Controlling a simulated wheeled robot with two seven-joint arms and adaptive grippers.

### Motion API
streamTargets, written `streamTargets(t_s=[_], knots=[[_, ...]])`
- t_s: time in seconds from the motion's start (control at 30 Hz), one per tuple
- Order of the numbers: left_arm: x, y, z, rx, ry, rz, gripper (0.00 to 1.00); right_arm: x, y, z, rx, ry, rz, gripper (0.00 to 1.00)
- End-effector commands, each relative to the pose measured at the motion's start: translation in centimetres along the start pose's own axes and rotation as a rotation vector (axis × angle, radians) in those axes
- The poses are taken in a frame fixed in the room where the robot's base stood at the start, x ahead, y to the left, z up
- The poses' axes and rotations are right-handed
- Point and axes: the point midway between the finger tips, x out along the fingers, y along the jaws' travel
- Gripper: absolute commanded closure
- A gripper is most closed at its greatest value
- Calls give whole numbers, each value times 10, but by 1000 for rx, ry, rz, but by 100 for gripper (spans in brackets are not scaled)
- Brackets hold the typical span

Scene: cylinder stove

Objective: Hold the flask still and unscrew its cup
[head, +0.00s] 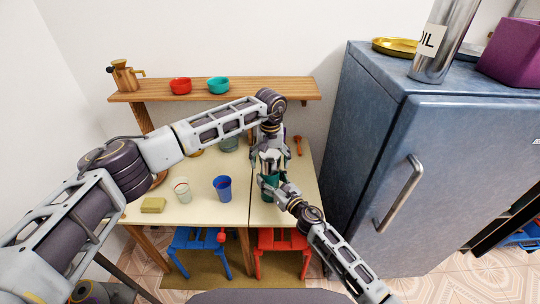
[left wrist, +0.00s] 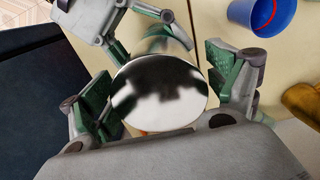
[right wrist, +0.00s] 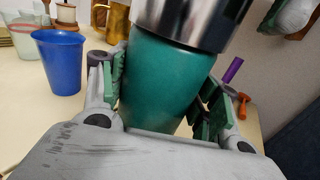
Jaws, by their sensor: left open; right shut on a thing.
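The flask (right wrist: 162,85) has a green body and stands upright on the table; a little of it shows in the head view (head: 269,186). Its shiny metal cup (left wrist: 160,95) is on top, and its lower part shows in the right wrist view (right wrist: 195,20). My right gripper (right wrist: 160,92) is shut on the green body from the side. My left gripper (head: 268,168) points down over the flask. In the left wrist view its open fingers stand on either side of the cup, with a gap visible at the right finger. The left gripper hides the cup in the head view.
A wooden shelf (head: 225,88) runs behind. A blue-grey fridge (head: 420,180) stands close on the right.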

Motion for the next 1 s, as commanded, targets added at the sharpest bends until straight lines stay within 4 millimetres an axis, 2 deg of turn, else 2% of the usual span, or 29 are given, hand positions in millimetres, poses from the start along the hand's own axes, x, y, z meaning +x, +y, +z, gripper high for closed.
streamTargets(t_s=[0.17, 0.47, 0.8, 1.0], knots=[[8, 0, 1, 1, -1, 0, 11, 0, 0, 0, 0, 1, -1, 100], [8, 0, 0, 1, -1, 0, 13, 0, 0, 0, 0, 1, -1, 100], [8, 0, 0, 1, 0, 0, 56, 0, 0, 0, 0, 1, -1, 100], [8, 0, 0, -19, 0, 0, 59, 0, 0, 0, 0, 1, -1, 100]])
